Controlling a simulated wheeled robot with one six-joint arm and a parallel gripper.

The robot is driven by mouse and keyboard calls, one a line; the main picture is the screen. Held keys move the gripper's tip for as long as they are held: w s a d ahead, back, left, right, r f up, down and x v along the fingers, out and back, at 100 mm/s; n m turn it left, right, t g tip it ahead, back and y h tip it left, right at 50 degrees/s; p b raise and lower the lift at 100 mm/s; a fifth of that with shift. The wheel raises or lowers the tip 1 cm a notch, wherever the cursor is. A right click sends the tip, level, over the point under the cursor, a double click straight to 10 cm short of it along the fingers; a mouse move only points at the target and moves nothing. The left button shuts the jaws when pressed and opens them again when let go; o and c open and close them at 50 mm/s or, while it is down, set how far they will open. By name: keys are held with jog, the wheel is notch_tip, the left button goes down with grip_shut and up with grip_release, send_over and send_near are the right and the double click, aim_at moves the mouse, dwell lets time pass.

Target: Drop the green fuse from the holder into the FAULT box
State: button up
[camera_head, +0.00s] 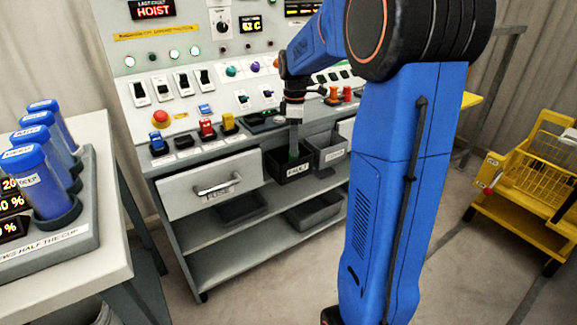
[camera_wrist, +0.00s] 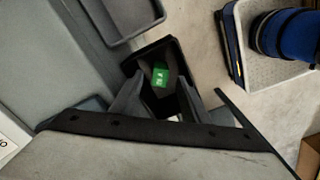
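The green fuse (camera_wrist: 160,77) shows in the wrist view inside the outline of the dark FAULT box (camera_wrist: 172,48). It lies between and beyond my fingertips, with dark gaps on both sides. In the head view the black FAULT box (camera_head: 293,170) hangs at the console's front, right of the drawer. My gripper (camera_head: 294,150) points down into its opening. In the wrist view my gripper (camera_wrist: 161,88) has its two grey fingers spread and looks empty. The box floor is too dark to tell whether the fuse rests on it.
A grey bin (camera_head: 328,153) sits directly right of the FAULT box. The drawer (camera_head: 185,195) is on the left, with shelves and trays below. Buttons and switches fill the panel above. A bench with blue cylinders (camera_head: 40,190) stands left, a yellow cart (camera_head: 530,175) right.

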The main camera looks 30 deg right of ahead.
notch_tip(320, 180, up, 17)
jog(key=shift+r, duration=0.2)
dwell(0.7)
jog(key=s+a+f+m+t, duration=0.1)
jog(key=s+a+f+m, duration=0.3)
jog(key=s, duration=0.6)
jog(key=s+a+f+m+t, duration=0.2)
jog(key=s+a+f, duration=0.4)
jog(key=s, duration=0.4)
jog(key=s+a+f+m+t, duration=0.1)
jog(key=s+a+f+m, duration=0.4)
jog(key=s, duration=0.5)
jog(key=shift+a+f+m+t, duration=0.3)
jog(key=shift+a+f+t, duration=0.1)
jog(key=shift+f, duration=0.5)
jog(key=shift+s, duration=0.1)
